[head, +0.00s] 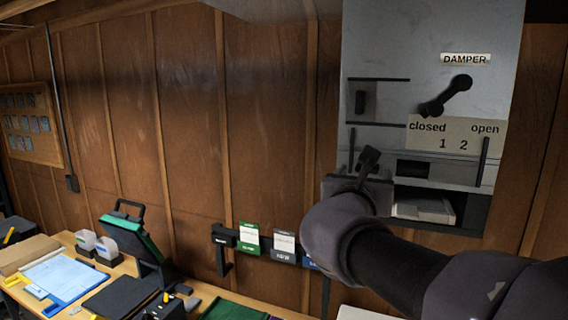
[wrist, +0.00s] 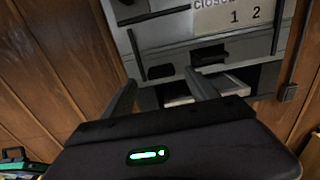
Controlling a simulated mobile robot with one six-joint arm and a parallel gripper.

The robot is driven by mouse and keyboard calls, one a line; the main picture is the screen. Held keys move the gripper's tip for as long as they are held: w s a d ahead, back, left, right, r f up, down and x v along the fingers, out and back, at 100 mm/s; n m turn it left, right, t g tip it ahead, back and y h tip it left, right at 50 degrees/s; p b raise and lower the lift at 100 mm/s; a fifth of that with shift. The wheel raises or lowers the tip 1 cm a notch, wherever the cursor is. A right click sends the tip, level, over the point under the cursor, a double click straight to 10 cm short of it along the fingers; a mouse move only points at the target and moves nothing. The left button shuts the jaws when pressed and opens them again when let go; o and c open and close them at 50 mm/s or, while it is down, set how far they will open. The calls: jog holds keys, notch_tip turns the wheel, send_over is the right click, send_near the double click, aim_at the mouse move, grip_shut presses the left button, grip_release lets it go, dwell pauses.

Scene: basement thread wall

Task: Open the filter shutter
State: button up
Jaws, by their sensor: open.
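A grey panel (head: 430,45) hangs on the wood wall at the right. Low on it, a grey plate with a dark recessed grip (head: 412,168) sits between two upright dark rails; I take it for the filter shutter. The grip also shows in the wrist view (wrist: 208,54). Below the plate is a dark opening with a pale box-like thing (head: 423,209) in it. My gripper (head: 368,160) is in front of the panel's lower left part. In the wrist view, my gripper's fingers (wrist: 160,92) are apart with nothing between them, below the plate's left part.
The damper lever (head: 446,95) slants down left towards "closed". A small dark handle (head: 361,100) sits between two short horizontal rails at the panel's upper left. Card holders (head: 265,244) are mounted on the wall left of my arm. A cluttered desk (head: 95,275) stands at the lower left.

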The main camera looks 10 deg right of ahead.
jog(key=x, duration=0.4)
jog(key=shift+w+d, duration=0.25)
grip_shut()
